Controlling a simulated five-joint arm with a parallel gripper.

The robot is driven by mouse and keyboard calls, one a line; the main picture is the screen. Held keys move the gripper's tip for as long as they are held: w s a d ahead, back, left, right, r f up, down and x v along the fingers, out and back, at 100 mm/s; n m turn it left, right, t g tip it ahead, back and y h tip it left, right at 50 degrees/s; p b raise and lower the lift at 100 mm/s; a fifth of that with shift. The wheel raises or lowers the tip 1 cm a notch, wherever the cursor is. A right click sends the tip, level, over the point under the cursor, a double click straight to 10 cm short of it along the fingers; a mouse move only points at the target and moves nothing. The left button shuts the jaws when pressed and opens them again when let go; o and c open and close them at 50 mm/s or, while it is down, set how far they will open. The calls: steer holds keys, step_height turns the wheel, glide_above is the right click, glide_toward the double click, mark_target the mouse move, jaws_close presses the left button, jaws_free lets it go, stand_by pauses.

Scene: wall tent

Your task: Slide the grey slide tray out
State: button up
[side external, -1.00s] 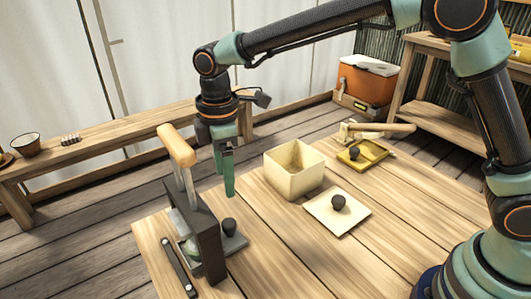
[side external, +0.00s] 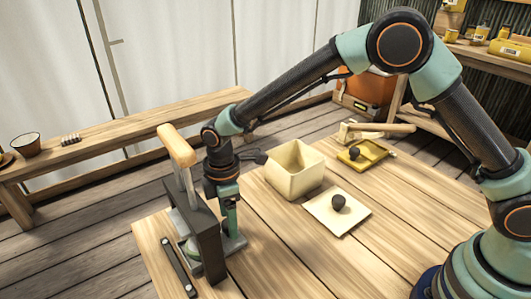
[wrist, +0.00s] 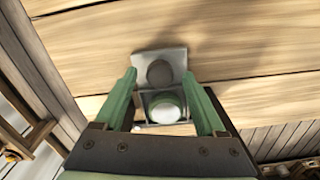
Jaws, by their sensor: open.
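The grey slide tray (side external: 240,243) sticks out at the foot of a dark upright frame (side external: 209,246) on the table. In the wrist view the tray (wrist: 174,55) carries a dark round knob (wrist: 159,73), with a pale green-and-white round thing (wrist: 166,108) behind it. My gripper (side external: 231,233) points down beside the frame, low over the tray. In the wrist view my gripper (wrist: 160,76) is open, its green fingers on either side of the tray and knob. In the side view the knob is hidden behind my fingers. I cannot tell whether they touch the tray.
A wooden handle (side external: 176,146) rises on the frame. A black bar (side external: 179,267) lies to its left. A cream box (side external: 294,172) and a cream plate with a dark knob (side external: 323,214) stand to the right. A yellow tray (side external: 372,159) and a mallet (side external: 380,128) lie farther back.

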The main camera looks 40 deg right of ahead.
jaws_close()
stand_by(1.5)
